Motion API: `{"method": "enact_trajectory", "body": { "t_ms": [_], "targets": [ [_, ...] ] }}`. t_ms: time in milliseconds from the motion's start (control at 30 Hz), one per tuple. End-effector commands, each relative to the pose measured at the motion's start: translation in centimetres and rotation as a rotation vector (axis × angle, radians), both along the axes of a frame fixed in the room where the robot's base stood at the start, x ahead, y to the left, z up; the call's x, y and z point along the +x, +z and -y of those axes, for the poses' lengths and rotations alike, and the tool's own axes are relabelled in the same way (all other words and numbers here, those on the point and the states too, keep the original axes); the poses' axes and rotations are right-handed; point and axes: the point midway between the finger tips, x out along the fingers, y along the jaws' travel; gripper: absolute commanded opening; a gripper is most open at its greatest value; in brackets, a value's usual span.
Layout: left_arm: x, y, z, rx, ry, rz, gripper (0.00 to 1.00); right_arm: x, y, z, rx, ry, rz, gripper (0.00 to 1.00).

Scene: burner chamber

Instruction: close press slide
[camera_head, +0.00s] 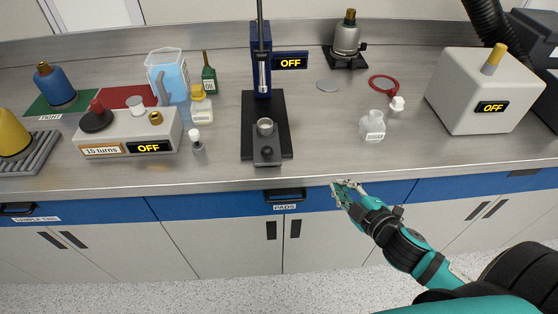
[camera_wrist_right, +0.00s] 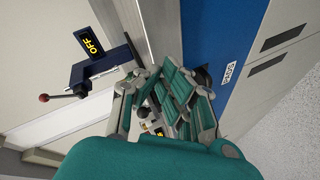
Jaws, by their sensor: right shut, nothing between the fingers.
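The press (camera_head: 262,60) stands at the middle of the bench, with a blue column, a thin upright lever and a black base (camera_head: 248,110). Its dark slide (camera_head: 267,153) sticks out at the front of the base, towards the bench's front edge. A small metal cup (camera_head: 265,127) sits on the slide. My right gripper (camera_head: 343,186) is shut and empty in front of the bench's front edge, right of the slide and apart from it. In the right wrist view the gripper's fingers (camera_wrist_right: 168,98) hide part of the scene beyond. My left gripper is not in view.
A blue "PADS" drawer (camera_head: 230,205) with a black handle lies below the press. A grey box marked "15 turns" (camera_head: 125,130) and a small vial (camera_head: 197,146) stand left of the press.

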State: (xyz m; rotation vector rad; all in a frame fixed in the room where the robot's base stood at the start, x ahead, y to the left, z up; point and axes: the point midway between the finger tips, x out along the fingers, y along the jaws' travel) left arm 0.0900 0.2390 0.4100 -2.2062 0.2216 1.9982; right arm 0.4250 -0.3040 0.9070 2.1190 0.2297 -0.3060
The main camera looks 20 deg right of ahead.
Motion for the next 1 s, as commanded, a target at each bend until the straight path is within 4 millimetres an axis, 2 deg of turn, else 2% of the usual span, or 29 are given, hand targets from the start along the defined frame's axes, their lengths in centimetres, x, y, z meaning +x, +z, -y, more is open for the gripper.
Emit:
{"method": "enact_trajectory", "body": {
  "t_ms": [133,300,433,567,1000],
  "targets": [
    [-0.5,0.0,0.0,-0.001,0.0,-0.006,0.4,0.4,4.3,-2.8,-0.155,0.284,0.158,0.0],
    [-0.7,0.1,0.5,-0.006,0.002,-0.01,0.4,-1.3,7.2,-6.8,-0.294,0.603,0.282,0.0],
    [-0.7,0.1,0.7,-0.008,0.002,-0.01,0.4,-2.4,7.8,-8.3,-0.344,0.733,0.32,0.0],
    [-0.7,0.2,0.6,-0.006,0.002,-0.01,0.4,-2.3,7.9,-8.9,-0.35,0.757,0.329,0.0],
    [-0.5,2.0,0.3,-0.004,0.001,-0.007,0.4,1.9,7.6,-12.2,-0.347,0.749,0.329,0.0]
  ]
}}
